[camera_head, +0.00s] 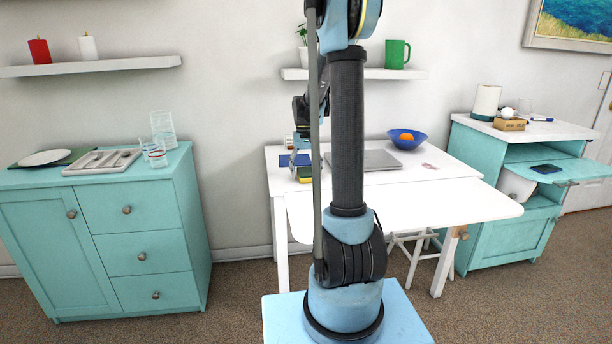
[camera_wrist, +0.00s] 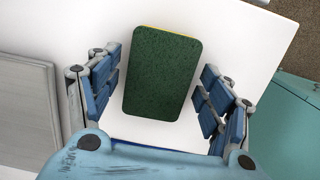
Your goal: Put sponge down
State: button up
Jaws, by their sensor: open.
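The sponge (camera_wrist: 162,73) shows in the wrist view as a dark green rectangle with a thin yellow edge at its top. It lies between the two blue-padded fingers of my gripper (camera_wrist: 160,90). The fingers are spread, with white gaps on both sides of the sponge, so they do not hold it. The white tabletop (camera_wrist: 225,40) is beneath it. In the head view my gripper (camera_head: 299,161) is low over the left part of the white table (camera_head: 400,205).
A closed grey laptop (camera_head: 363,160) lies right of my gripper, beside a blue bowl (camera_head: 407,140) holding an orange fruit. The table's front right is clear. A teal cabinet (camera_head: 110,235) with tray and glasses stands left; a teal unit (camera_head: 510,240) stands right.

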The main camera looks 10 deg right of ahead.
aim_at(305, 170)
notch_tip(305, 170, up, 11)
jog(key=w, duration=0.1)
jog(key=shift+w+r, duration=0.2)
dwell(0.4)
